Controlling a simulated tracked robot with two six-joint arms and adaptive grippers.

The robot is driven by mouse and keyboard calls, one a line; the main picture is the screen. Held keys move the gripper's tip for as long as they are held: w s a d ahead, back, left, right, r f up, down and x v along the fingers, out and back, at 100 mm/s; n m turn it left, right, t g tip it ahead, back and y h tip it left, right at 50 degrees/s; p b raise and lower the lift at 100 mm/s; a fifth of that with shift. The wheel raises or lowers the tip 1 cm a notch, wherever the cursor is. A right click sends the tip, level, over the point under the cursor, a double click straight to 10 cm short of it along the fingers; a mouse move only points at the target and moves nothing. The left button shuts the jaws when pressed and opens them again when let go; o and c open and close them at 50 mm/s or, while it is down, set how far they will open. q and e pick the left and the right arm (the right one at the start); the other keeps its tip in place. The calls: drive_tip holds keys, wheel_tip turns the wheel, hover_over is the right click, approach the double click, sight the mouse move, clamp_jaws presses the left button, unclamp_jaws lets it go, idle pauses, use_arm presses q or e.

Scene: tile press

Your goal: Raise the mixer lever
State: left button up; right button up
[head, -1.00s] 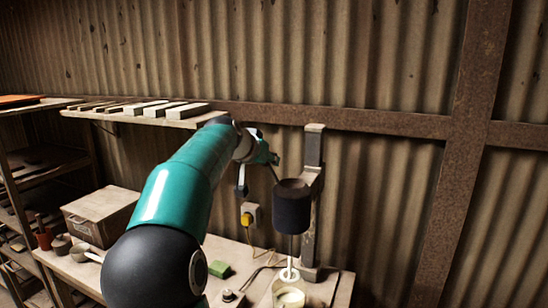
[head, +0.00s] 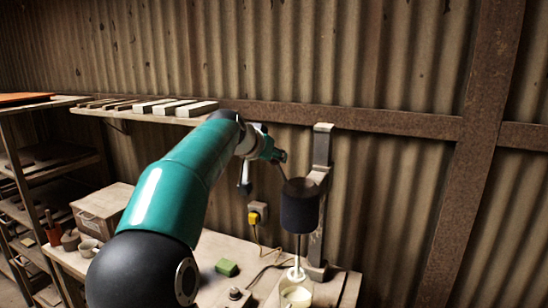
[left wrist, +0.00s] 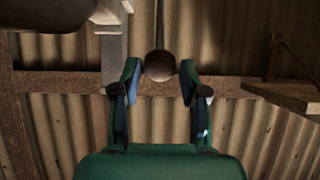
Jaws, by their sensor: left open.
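The mixer has a dark cylindrical motor head (head: 299,207) on a grey upright stand (head: 321,160), with a pale whisk (head: 296,272) below it. Its lever is a thin rod (head: 281,172) rising from the head towards my left gripper (head: 276,156). In the left wrist view, the lever's round brown knob (left wrist: 159,66) sits between the two fingers of my open left gripper (left wrist: 160,80), with visible gaps at both sides. The knob is hidden in the head view. My right gripper is in neither view.
A bowl (head: 296,297) stands under the whisk on the table (head: 225,252). A green block (head: 227,267) and a lidded box (head: 103,212) are also there. A wall shelf (head: 135,116) holds several pale bars, left of the arm.

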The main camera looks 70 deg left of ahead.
use_arm(q)
drive_tip(key=v, duration=0.9)
drive_tip(key=shift+d, duration=0.15)
drive_tip(key=shift+r, duration=0.1)
